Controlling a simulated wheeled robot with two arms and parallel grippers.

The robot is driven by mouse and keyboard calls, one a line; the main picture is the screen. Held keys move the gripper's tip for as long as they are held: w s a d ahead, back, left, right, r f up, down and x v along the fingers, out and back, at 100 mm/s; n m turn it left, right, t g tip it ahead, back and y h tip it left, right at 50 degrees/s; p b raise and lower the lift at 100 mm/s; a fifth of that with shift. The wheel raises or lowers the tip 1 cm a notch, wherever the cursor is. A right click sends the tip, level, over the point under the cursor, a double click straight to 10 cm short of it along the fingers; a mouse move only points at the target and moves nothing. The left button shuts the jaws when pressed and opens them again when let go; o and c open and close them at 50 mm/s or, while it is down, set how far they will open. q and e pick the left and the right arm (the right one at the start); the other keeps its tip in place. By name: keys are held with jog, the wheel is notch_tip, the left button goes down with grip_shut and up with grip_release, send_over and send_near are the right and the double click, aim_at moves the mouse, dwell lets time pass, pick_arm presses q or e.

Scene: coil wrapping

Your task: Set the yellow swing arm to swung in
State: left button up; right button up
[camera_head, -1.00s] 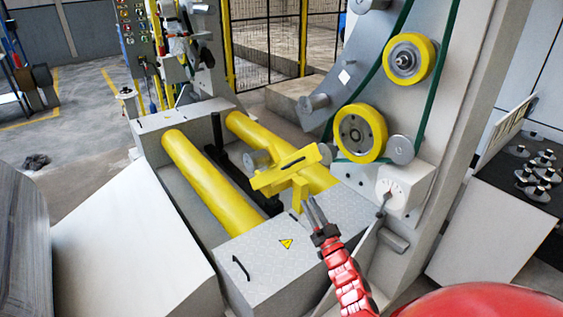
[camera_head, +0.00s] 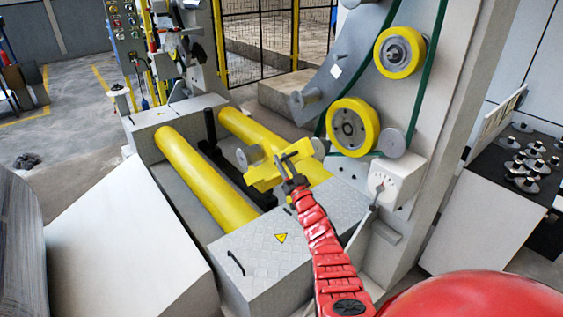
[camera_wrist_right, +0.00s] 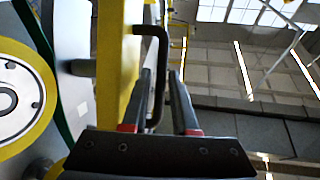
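The yellow swing arm (camera_head: 262,179) stands over the near end of the two yellow rollers, below the lower yellow wheel. It also shows upright at the left in the right wrist view (camera_wrist_right: 116,65), with a bent black handle (camera_wrist_right: 161,55) on its side. My right gripper (camera_head: 284,164) is at the swing arm, partly overlapping it in the head view. In the wrist view its two fingers (camera_wrist_right: 163,85) are apart, and the handle's long bar appears between them. I cannot tell if they touch it. My left gripper is not in view.
Yellow rollers (camera_head: 205,178) lie in the grey machine bed. Above are yellow wheels (camera_head: 352,127) with a green belt on the grey upright frame. A small dial box (camera_head: 397,183) sits right of the swing arm. A dark table (camera_head: 500,185) with weights stands at right.

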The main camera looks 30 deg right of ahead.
jog(key=shift+w+r, duration=0.15)
jog(key=shift+w, duration=0.15)
grip_shut()
dwell(1.4)
